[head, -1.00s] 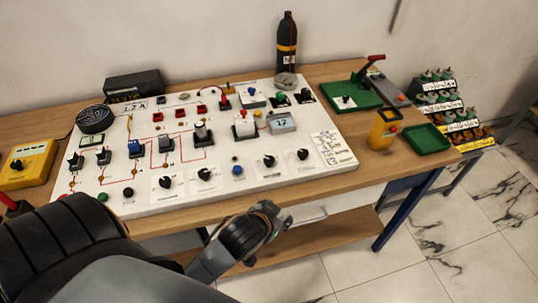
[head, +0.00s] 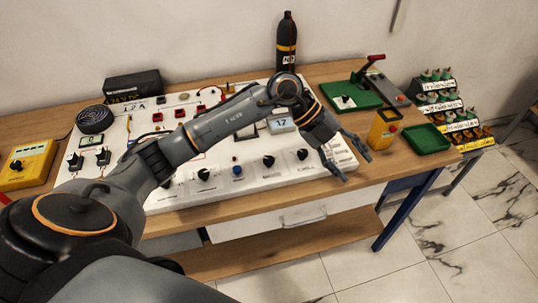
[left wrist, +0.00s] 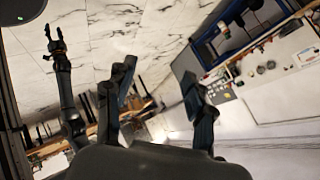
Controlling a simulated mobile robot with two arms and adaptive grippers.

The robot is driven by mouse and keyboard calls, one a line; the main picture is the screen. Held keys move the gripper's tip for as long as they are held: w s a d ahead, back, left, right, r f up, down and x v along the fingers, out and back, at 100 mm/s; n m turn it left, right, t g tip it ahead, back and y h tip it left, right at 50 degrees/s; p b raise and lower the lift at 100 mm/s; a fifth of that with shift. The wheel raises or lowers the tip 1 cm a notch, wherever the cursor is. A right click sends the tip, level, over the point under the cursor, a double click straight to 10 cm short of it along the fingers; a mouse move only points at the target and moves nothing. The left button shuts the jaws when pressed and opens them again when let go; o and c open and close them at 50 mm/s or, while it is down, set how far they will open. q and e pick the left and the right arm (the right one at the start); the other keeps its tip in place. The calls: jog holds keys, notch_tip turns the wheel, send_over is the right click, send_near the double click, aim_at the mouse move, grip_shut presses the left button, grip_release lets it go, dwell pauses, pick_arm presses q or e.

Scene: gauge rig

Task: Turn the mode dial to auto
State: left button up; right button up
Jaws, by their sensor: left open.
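A white panel board (head: 345,152) on the bench carries several black dials along its front edge: one dial (head: 203,174) left of a blue button, another dial (head: 268,161), and a third dial (head: 302,154) at the right. Their labels are too small to read, so I cannot tell which is the mode dial. My left gripper (head: 352,167) is open and empty, above the board's front right corner, right of the third dial. Its spread fingers (left wrist: 160,98) show in the left wrist view. My arm hides the board's middle. My right gripper (left wrist: 55,38) seems to show small in the left wrist view.
A green tray (head: 427,138) and a green-based lever device (head: 352,95) are beyond. A black bottle (head: 287,42) stands at the back. A drawer (head: 290,215) is below the bench top.

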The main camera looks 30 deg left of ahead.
pick_arm(q)
jog(key=w+a+n+y, duration=0.25)
jog(key=a+y, duration=0.35)
jog(key=a, duration=0.7)
jog(key=n+g+y, duration=0.2)
jog(key=n+y, duration=0.1)
jog(key=y, duration=0.1)
send_over(269, 159)
notch_tip(269, 159, down, 12)
jog(key=p, duration=0.3)
jog(key=shift+f, duration=0.2)
grip_shut()
